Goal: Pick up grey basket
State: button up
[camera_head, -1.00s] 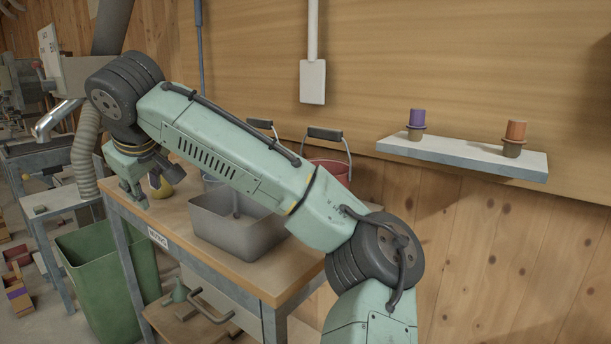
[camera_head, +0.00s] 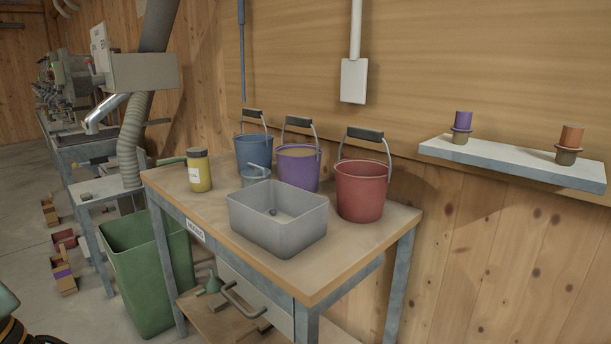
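The grey basket (camera_head: 286,239) is an open rectangular tub. It stands upright near the front of the wooden table (camera_head: 322,284). A small dark spot or object shows on its inside floor. My gripper is out of view; only a bit of my arm shows at the lower left corner. Nothing of mine touches the basket.
Blue (camera_head: 254,151), purple (camera_head: 298,168) and red (camera_head: 361,190) buckets with raised handles stand close behind the basket. A green bin (camera_head: 150,268) stands on the floor left. A shelf (camera_head: 510,163) juts from the wall.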

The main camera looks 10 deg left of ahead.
aim_at(256, 174)
jog(key=u, duration=0.75)
jog(key=i+u, duration=0.4)
jog(key=i+l+u, duration=0.15)
jog(key=i+u, duration=0.15)
jog(key=u, duration=0.15)
jog(key=i+l, duration=0.1)
jog(key=l, duration=0.5)
jog(key=i, duration=0.05)
